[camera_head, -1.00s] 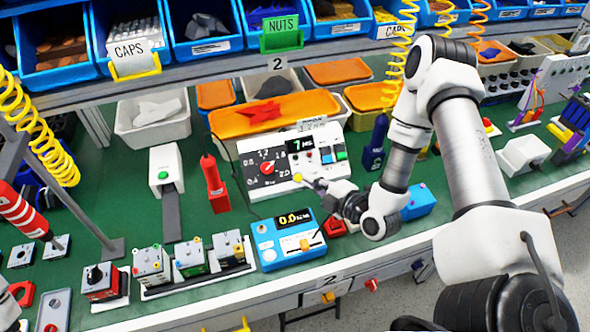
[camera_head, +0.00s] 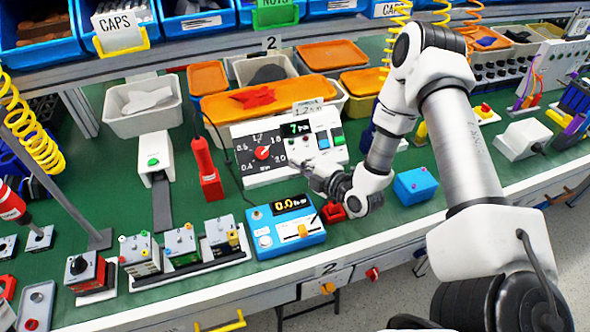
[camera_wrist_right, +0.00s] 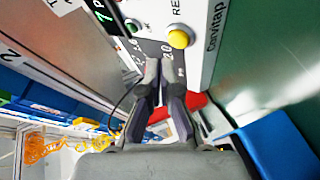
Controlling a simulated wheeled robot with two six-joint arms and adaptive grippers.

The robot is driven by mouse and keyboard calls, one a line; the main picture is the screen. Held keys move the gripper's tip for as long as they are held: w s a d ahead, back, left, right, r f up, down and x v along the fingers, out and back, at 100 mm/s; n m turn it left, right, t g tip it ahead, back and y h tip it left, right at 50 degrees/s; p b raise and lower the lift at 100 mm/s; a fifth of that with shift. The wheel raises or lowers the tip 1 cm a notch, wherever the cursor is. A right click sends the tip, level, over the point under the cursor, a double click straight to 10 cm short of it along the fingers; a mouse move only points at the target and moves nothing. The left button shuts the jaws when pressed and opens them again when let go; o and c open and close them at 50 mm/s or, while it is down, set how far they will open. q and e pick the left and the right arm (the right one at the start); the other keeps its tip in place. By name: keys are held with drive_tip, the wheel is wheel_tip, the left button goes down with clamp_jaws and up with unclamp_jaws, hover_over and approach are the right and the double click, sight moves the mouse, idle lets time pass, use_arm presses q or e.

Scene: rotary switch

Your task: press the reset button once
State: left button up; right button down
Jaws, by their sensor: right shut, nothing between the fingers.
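The control panel (camera_head: 285,177) is a white sloped box with a black face, a round dial with a red pointer (camera_head: 263,153) and a small green-digit display (camera_head: 297,128). The yellow button (camera_wrist_right: 179,39), beside a label starting "RE", shows in the right wrist view. It is hidden behind my right gripper in the head view. My right gripper (camera_head: 308,168) is at the panel's lower front. Its fingers, also in the right wrist view (camera_wrist_right: 163,75), are shut and empty, pointing at the panel close to the yellow button; contact is not clear. My left gripper is not in view.
A blue meter box (camera_head: 285,232) stands in front of the panel. A red bottle-like tool (camera_head: 207,170) is left of it, and a blue box (camera_head: 415,186) is right of my gripper. Orange-lidded bins (camera_head: 262,97) stand behind.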

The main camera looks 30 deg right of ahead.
drive_tip(key=shift+w+f, duration=0.3)
drive_tip(key=shift+w, duration=0.05)
drive_tip(key=shift+d+f, duration=0.1)
idle(1.1)
drive_tip(key=shift+w+f, duration=0.2)
drive_tip(key=shift+w, duration=0.1)
drive_tip(key=shift+w+d+f+b, duration=0.1)
drive_tip(key=shift+w+f+b, duration=0.2)
drive_tip(key=shift+b, duration=0.2)
idle(0.5)
drive_tip(key=shift+s+r, duration=0.1)
drive_tip(key=shift+s+r+p, duration=0.25)
drive_tip(key=shift+r+p, duration=0.1)
drive_tip(key=shift+p, duration=0.3)
drive_tip(key=shift+s+r, duration=0.15)
drive_tip(key=shift+s, duration=0.15)
